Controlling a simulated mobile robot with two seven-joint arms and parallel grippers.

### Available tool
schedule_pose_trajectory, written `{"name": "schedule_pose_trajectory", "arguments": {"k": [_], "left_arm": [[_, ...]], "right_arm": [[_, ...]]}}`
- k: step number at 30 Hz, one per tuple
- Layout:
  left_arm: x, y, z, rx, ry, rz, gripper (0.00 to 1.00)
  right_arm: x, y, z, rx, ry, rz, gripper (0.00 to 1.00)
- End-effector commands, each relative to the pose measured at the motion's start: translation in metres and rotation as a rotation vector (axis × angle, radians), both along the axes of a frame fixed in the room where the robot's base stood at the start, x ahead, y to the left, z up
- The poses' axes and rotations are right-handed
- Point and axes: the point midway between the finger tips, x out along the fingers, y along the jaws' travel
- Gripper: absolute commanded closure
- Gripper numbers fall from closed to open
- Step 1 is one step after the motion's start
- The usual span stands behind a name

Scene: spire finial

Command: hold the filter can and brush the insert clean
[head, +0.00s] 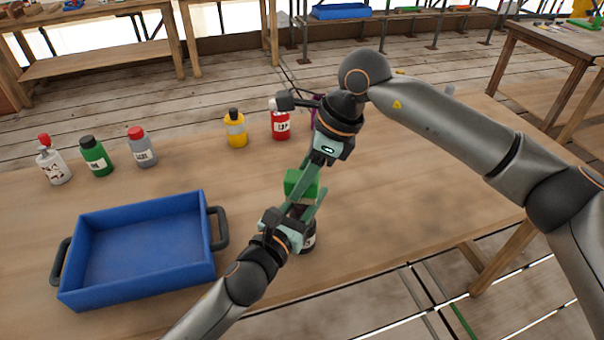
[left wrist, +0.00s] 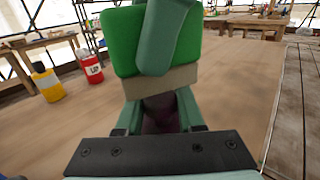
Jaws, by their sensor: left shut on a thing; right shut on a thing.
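My right gripper (head: 303,178) comes down from above and is shut on a green brush block (head: 297,185). In the left wrist view the brush (left wrist: 120,43) shows a beige bristle strip along its underside. My left gripper (head: 303,208) comes from the front and is shut on the dark filter can (head: 309,239), whose white label partly shows below the fingers. In the left wrist view a dark, purplish part of the can (left wrist: 160,115) shows between the left fingers, directly below the bristles. I cannot tell whether the bristles touch it. The insert is not clearly visible.
A blue tray (head: 205,236) with dark handles stands at the left. White (head: 54,172), green (head: 96,160) and grey (head: 143,152) bottles stand behind it. Yellow (head: 236,134) and red (head: 281,128) bottles stand behind my grippers. The tabletop at right (head: 420,200) is clear.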

Motion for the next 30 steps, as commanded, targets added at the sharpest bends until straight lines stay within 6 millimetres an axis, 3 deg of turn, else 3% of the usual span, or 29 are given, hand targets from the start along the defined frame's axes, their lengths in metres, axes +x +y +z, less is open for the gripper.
{"name": "schedule_pose_trajectory", "arguments": {"k": [30], "left_arm": [[-0.0001, 0.0000, -0.0008, 0.001, 0.002, 0.000, 1.00]], "right_arm": [[0.0002, -0.0001, -0.0077, 0.000, 0.000, 0.000, 1.00]]}}
